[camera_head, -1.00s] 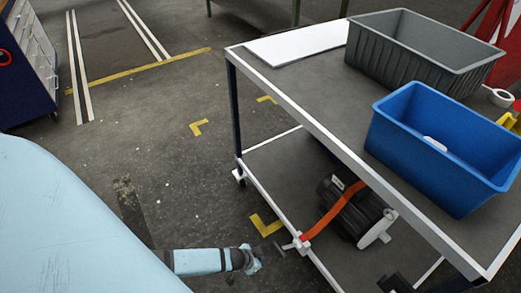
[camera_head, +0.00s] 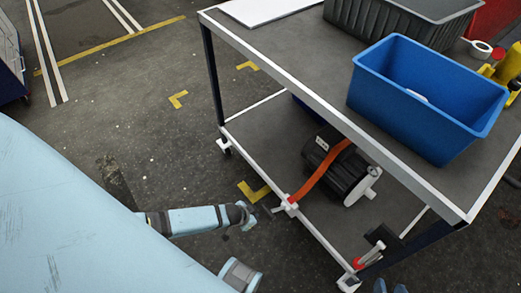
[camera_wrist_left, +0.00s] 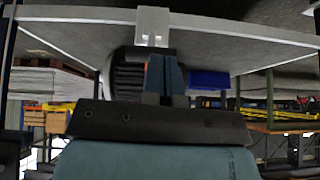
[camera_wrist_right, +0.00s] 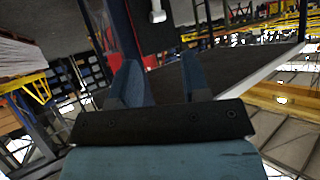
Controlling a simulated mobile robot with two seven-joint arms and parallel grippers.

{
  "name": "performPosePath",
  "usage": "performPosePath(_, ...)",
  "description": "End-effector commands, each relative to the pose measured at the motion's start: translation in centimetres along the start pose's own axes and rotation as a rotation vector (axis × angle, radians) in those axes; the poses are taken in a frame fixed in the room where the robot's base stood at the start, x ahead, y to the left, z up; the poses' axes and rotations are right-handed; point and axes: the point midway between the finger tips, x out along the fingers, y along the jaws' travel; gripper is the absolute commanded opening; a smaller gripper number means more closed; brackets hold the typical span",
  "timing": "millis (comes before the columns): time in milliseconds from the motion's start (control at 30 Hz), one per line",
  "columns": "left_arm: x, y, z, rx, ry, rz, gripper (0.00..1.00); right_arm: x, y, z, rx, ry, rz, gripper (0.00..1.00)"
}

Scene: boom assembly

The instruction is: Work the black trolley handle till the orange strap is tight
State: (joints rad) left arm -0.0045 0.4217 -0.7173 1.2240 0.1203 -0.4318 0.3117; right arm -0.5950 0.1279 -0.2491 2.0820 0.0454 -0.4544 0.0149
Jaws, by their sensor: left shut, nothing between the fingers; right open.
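The orange strap (camera_head: 322,174) runs over a black ribbed drum-like object (camera_head: 345,172) on the trolley's lower shelf, down to a white bracket (camera_head: 290,203) on the shelf's left edge. A small dark piece juts from that bracket toward my left gripper. A black handle-like part (camera_head: 383,238) stands by a red and white fitting (camera_head: 368,256) at the near corner. My left gripper (camera_head: 246,215) is shut and empty, just left of the bracket; its fingers (camera_wrist_left: 164,78) face the shelf edge. My right gripper (camera_head: 390,287) is open below the black part, apart from it.
The trolley's upper shelf (camera_head: 290,60) overhangs the lower one. It carries a blue bin (camera_head: 425,100), a grey bin (camera_head: 350,22) and a white panel (camera_head: 262,8). A post (camera_head: 412,245) stands at the near corner. Floor left of the trolley is open, with yellow marks.

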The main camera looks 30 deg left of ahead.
Motion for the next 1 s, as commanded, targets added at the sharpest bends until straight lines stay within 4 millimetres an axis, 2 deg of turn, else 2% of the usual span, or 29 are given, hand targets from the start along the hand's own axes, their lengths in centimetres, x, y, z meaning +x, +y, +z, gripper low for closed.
performPosePath(33,1.7,-0.9,-1.4,0.046,-0.011,0.000,0.00,1.0,-0.2,0.3,0.000,0.037,-0.010,0.43)
performPosePath(200,4.1,-3.0,-6.8,0.289,-0.122,0.067,0.00,2.3,-1.5,-1.8,0.006,0.199,-0.060,0.43)
performPosePath(367,4.2,-3.8,-11.2,0.571,-0.223,0.217,0.00,2.4,-2.9,-3.9,0.016,0.357,-0.116,0.43)
performPosePath(500,2.7,-4.0,-13.9,0.840,-0.286,0.401,0.00,1.9,-4.1,-5.4,0.029,0.490,-0.168,0.43)
performPosePath(733,-1.1,-4.0,-16.0,1.196,-0.316,0.697,0.00,0.4,-5.4,-7.1,0.048,0.650,-0.236,0.43)
performPosePath(900,-3.0,-3.9,-16.6,1.319,-0.308,0.817,0.00,-0.4,-5.8,-7.9,0.055,0.703,-0.258,0.43)
performPosePath(1000,-3.4,-3.9,-16.7,1.342,-0.306,0.839,0.00,-0.7,-5.9,-8.1,0.057,0.712,-0.263,0.43)
